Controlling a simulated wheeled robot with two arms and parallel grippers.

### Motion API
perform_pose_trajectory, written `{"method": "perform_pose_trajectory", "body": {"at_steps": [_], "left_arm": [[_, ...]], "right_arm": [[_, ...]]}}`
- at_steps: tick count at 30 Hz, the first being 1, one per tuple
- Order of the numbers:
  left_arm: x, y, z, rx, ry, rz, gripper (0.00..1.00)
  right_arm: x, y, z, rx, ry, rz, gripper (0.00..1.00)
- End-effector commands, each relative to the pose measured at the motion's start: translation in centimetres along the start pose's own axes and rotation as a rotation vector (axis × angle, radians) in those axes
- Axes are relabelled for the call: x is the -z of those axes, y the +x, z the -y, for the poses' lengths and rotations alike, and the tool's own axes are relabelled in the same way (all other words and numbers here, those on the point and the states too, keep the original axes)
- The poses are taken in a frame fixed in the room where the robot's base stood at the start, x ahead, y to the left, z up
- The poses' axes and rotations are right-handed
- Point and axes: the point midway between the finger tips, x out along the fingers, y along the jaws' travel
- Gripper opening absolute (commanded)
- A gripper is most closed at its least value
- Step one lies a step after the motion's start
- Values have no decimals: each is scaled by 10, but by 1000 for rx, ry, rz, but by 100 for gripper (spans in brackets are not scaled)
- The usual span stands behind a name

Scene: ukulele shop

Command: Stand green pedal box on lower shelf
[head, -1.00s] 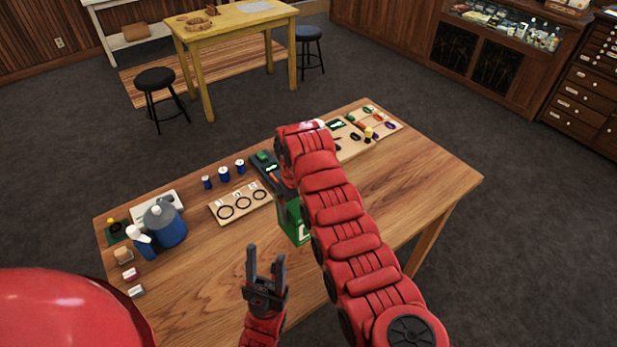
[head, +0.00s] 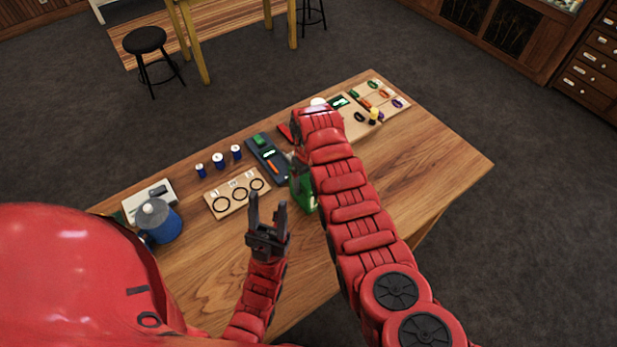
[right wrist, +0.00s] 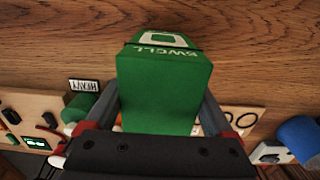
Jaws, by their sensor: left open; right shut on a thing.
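The green pedal box (right wrist: 165,85) is large in the right wrist view, with white lettering on one face. My right gripper (right wrist: 163,112) is shut on it, one finger on each side. In the head view the box (head: 303,190) shows partly beside my right arm, which hides the rest of it and most of the right gripper. It is over the wooden table (head: 440,165); I cannot tell whether it touches the top. My left gripper (head: 267,215) is open and empty, pointing up over the near side of the table. No lower shelf can be made out.
A blue pot (head: 160,222), small blue cans (head: 218,161), a board with black rings (head: 237,194) and a dark tray (head: 268,158) line the table's far side. More boards with small parts (head: 380,98) lie at the far right. The table's right part is clear.

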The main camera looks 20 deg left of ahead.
Motion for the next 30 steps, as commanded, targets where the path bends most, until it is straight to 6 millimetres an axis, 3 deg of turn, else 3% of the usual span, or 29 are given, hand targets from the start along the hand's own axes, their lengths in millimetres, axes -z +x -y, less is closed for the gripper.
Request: {"method": "perform_pose_trajectory", "body": {"at_steps": [6, 7, 9, 19, 21, 28, 30], "left_arm": [[-1, -6, 0, 0, 0, 0, 50], [-1, -6, 0, 0, 0, 0, 50], [-1, -4, 0, 0, 0, 0, 50], [1, 3, 0, 0, 0, 0, 50], [0, -3, 0, 0, 0, 0, 50], [-3, -18, -1, 0, 0, 0, 50], [-5, -28, -1, 0, 0, 1, 50]], "right_arm": [[1, 5, 0, 0, 0, -2, 0], [0, 5, 0, 0, 0, -1, 89], [0, 4, 0, 0, 0, -1, 100], [0, -4, 0, 0, 0, 0, 100], [2, -4, -1, -2, 0, -4, 100], [2, -33, -1, -3, -1, -7, 100], [3, -52, -1, -4, 0, -11, 100]]}}
